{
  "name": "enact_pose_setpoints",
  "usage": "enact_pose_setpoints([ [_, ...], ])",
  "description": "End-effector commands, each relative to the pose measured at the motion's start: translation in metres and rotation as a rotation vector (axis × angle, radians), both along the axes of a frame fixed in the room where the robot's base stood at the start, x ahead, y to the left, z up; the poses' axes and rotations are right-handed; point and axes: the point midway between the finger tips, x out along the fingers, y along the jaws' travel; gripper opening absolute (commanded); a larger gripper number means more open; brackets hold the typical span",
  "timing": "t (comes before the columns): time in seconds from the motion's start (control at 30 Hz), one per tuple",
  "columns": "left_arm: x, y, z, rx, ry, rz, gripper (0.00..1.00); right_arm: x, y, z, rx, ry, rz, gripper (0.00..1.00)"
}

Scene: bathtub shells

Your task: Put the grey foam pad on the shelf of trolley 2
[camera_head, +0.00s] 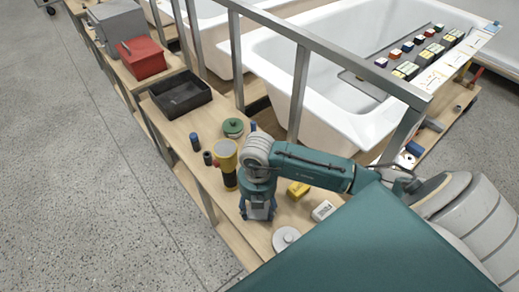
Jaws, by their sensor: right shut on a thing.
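My right gripper (258,213) reaches down over the wooden shelf (225,205), its arm coming in from the right. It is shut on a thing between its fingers. A small grey patch shows there, mostly hidden by the gripper, and I cannot tell for sure whether it is the grey foam pad. No other grey foam pad is clear in view. No trolley number is readable, so I cannot tell which one is trolley 2. My left gripper is not in view.
Near the gripper are a yellow-black cylinder (226,160), a green round tin (233,127), a yellow block (298,190), a pale box (322,210) and a white disc (286,238). A black tray (181,95) and red box (141,58) stand farther back. A metal rail (320,45) runs beside the bathtub (300,65).

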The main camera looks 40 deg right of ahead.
Motion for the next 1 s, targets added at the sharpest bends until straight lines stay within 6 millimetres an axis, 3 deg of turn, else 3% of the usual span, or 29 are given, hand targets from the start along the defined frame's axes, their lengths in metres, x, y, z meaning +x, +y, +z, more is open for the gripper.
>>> enact_pose_setpoints([
  [0.07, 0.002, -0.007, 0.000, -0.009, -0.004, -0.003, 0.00, -0.001, 0.000, -0.001, 0.000, 0.002, 0.001, 0.37],
  [0.2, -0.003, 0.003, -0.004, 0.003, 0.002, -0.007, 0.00, -0.001, 0.000, -0.006, 0.000, 0.002, 0.001, 0.37],
  [0.23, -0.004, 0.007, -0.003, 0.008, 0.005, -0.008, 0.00, -0.001, 0.000, -0.005, 0.000, 0.002, 0.001, 0.60],
  [0.3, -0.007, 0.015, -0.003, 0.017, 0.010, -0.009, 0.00, -0.001, 0.000, -0.004, 0.000, 0.001, 0.001, 0.74],
  [0.73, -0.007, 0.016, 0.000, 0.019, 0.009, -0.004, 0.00, 0.001, 0.000, 0.005, 0.002, -0.001, 0.002, 0.75],
  [1.0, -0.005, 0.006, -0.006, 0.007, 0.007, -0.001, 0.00, 0.002, 0.000, 0.059, 0.002, -0.006, 0.003, 0.75],
])
